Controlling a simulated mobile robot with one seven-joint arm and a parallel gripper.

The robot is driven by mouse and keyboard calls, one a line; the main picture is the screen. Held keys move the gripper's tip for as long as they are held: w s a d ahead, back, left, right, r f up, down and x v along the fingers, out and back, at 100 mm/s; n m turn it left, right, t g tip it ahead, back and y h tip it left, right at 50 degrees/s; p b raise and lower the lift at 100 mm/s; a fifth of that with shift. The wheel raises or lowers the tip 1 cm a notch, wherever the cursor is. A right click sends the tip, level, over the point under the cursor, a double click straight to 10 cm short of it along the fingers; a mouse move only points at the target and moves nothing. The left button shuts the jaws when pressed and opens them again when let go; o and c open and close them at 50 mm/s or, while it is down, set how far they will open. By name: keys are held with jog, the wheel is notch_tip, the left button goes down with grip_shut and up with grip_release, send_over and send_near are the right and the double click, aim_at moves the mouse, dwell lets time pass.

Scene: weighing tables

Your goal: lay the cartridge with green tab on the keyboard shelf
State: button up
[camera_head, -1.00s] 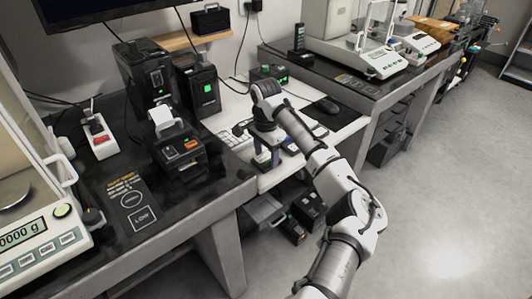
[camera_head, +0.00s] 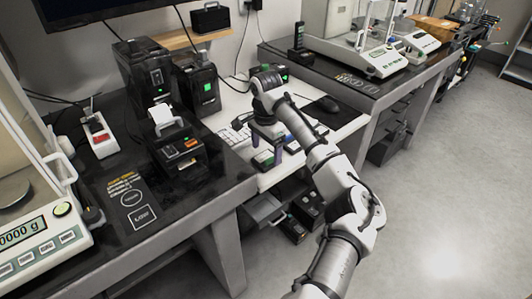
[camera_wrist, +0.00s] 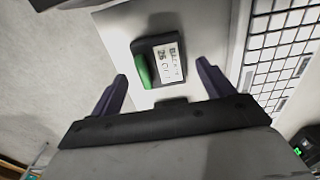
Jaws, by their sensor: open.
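The cartridge with green tab (camera_wrist: 165,62) lies flat on the white keyboard shelf (camera_wrist: 115,30). It has a dark body, a pale printed label and a green tab on its left side in the wrist view. It also shows small in the head view (camera_head: 264,158). My gripper (camera_wrist: 162,72) is open, with one finger on each side of the cartridge and visible gaps between. In the head view, my gripper (camera_head: 267,150) points down over the shelf's front part.
The white keyboard (camera_wrist: 283,45) lies beside the cartridge. A dark item (camera_wrist: 170,103) shows partly behind my palm. A black printer (camera_head: 178,150) stands on the left table, and a mouse (camera_head: 327,104) lies to the right. Open drawers (camera_head: 265,208) are below the shelf.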

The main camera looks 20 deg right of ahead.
aim_at(265, 159)
notch_tip(265, 159, up, 10)
jog(key=shift+r+p, duration=0.25)
jog(key=shift+p, duration=0.05)
jog(key=shift+a, duration=0.1)
